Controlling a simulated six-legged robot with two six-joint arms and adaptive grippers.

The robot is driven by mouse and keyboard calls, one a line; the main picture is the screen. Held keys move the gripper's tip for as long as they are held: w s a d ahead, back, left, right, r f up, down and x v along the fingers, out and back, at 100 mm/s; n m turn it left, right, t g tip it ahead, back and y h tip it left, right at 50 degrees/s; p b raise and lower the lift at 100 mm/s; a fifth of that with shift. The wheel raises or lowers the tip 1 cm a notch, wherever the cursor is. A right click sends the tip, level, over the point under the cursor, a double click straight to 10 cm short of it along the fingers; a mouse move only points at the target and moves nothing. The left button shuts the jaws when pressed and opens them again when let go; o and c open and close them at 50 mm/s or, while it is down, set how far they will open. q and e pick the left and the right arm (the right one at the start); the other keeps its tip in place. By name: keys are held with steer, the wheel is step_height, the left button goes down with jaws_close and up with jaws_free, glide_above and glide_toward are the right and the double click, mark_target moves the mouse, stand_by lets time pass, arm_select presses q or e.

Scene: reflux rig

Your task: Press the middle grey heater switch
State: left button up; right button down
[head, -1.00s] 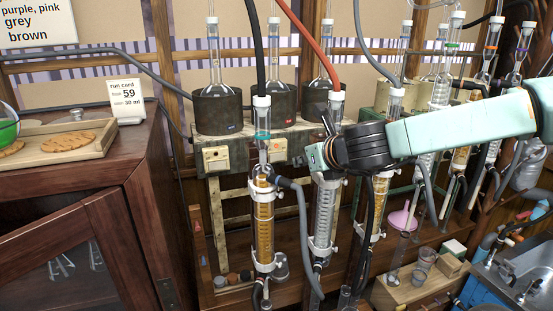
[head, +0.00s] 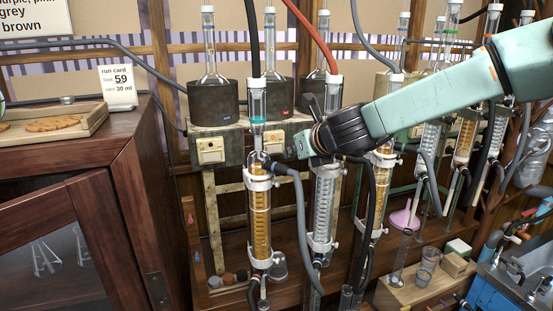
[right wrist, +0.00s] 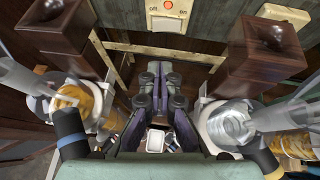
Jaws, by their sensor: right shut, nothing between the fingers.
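A cream rocker switch (head: 274,141) on the heater panel sits just left of my right gripper (head: 296,146). In the right wrist view, a switch (right wrist: 167,14) with "off" and "on" labels and a small red lamp stands beyond my shut, empty right fingers (right wrist: 160,78), with a visible gap. Another switch (head: 211,150) is further left, and another (right wrist: 285,15) lies to the right in the wrist view. The gripper is between an amber-filled condenser (head: 260,208) and a clear condenser (head: 324,210). My left gripper is out of view.
Dark heaters (head: 215,103) carry flasks above the switches. A grey hose (head: 301,215) hangs between the condensers, close to my gripper. A wooden cabinet (head: 150,190) stands at left. Glassware and more hoses crowd the right.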

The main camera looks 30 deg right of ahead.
mark_target(271, 152)
steer(key=b+x, duration=0.1)
steer(key=x, duration=0.1)
steer(key=b+x, duration=0.1)
steer(key=x, duration=0.2)
steer(key=r+b+x, duration=0.1)
steer(key=x, duration=0.2)
steer(key=shift+w+r, duration=0.15)
steer(key=shift+w, duration=0.2)
steer(key=shift+w+a, duration=0.1)
steer(key=shift+w, duration=0.45)
steer(key=shift+s+r, duration=0.1)
steer(key=shift+s, duration=0.1)
